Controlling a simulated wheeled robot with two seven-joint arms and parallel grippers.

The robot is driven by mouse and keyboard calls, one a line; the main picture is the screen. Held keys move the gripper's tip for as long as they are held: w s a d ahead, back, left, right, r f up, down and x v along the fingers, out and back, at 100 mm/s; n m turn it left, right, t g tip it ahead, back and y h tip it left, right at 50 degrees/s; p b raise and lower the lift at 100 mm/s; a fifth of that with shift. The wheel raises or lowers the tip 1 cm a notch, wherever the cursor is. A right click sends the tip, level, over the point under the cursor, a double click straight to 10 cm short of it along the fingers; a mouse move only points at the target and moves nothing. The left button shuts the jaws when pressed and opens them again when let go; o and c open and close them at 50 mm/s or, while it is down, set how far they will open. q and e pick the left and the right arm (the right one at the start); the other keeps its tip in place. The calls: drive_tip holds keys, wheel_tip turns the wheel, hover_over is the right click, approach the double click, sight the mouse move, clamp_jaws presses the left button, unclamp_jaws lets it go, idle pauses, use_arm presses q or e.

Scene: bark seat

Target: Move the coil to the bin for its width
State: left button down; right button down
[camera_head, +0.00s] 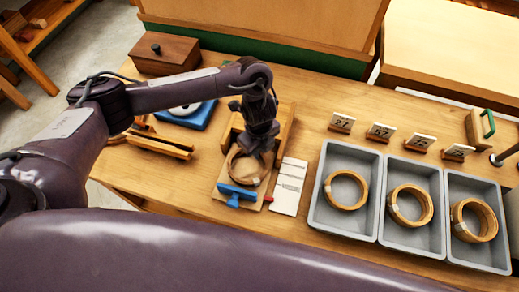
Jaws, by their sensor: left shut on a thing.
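A round tan coil (236,168) sits in a wooden fixture (224,187) with a blue clamp at its front. My left gripper (254,158) points down at the coil and is shut on its back right edge; the gripper covers part of the coil. Three grey bins stand in a row at the right: a left bin (316,214), a middle bin (384,231) and a right bin (452,252). Each holds one tan coil with a pale band; the left one looks thinnest and the right one widest. My right gripper is out of view.
A white card (289,187) with markings lies between fixture and bins. Several small label signs (381,132) stand behind the bins. A wooden box (165,53), a blue tray (188,117) and wooden strips (160,147) lie left on the table.

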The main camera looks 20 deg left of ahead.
use_arm(q)
drive_tip(key=c, duration=1.4)
unclamp_jaws()
drive_tip(key=shift+s+a, duration=0.1)
drive_tip(key=shift+a, duration=0.05)
drive_tip(key=shift+r, duration=0.1)
wheel_tip(320, 180, up, 6)
drive_tip(key=shift+r+p, duration=0.2)
drive_tip(key=shift+p, duration=0.75)
drive_tip(key=shift+r, duration=0.6)
